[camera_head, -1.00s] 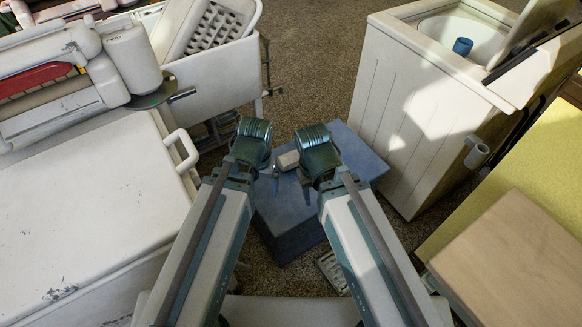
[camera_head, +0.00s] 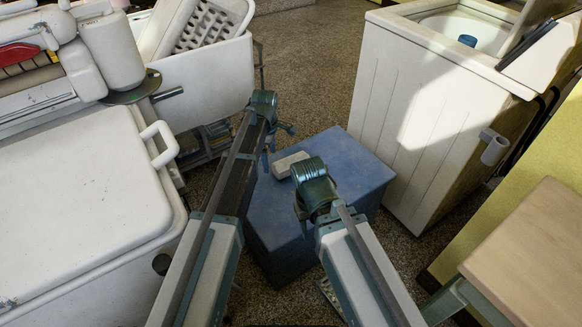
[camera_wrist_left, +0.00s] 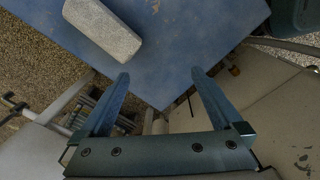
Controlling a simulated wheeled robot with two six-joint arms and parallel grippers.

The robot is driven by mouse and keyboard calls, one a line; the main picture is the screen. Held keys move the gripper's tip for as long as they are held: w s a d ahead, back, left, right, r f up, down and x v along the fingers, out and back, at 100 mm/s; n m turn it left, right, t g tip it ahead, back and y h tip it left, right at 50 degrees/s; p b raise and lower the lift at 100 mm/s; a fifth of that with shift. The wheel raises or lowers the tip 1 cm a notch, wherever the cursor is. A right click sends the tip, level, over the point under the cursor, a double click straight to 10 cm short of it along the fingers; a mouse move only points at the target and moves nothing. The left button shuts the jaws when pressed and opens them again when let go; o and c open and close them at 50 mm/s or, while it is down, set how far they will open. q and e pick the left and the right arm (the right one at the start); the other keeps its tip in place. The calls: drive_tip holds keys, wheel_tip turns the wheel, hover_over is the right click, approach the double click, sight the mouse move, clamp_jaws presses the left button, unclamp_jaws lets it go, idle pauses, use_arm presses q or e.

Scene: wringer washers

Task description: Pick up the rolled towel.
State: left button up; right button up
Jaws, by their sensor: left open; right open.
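The rolled towel, a pale grey-white rounded block (camera_head: 290,165), lies on top of a blue box (camera_head: 345,165). It also shows at the top left of the left wrist view (camera_wrist_left: 103,28), on the blue surface (camera_wrist_left: 170,45). My left gripper (camera_head: 278,148) is open and empty, just left of and beyond the towel in the head view. In the left wrist view its two fingers (camera_wrist_left: 160,75) are spread over the box edge, with the towel ahead and left, apart from them. My right gripper (camera_head: 305,220) is open, over the near part of the box; its fingers are partly hidden.
A white wringer washer (camera_head: 80,210) with a side handle stands at left, close to my left arm. A white tub (camera_head: 205,70) with a ribbed board is behind it. Another white washer (camera_head: 430,110) stands at right. A wooden-topped table (camera_head: 535,245) is at lower right.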

sight(291, 159)
use_arm(q)
drive_tip(key=w+d+n, duration=0.7)
drive_tip(key=w+n, duration=0.1)
drive_tip(key=w, duration=0.2)
drive_tip(key=f+b, duration=0.8)
drive_tip(key=f, duration=0.1)
drive_tip(key=shift+d+b, duration=0.2)
drive_tip(key=shift+b, duration=0.2)
drive_tip(key=shift+r, duration=0.15)
wheel_tip(291, 159, down, 5)
drive_tip(key=b, duration=0.5)
drive_tip(key=shift+s+a+f, duration=0.15)
drive_tip(key=shift+f, duration=0.05)
drive_tip(key=shift+r, duration=0.1)
clamp_jaws()
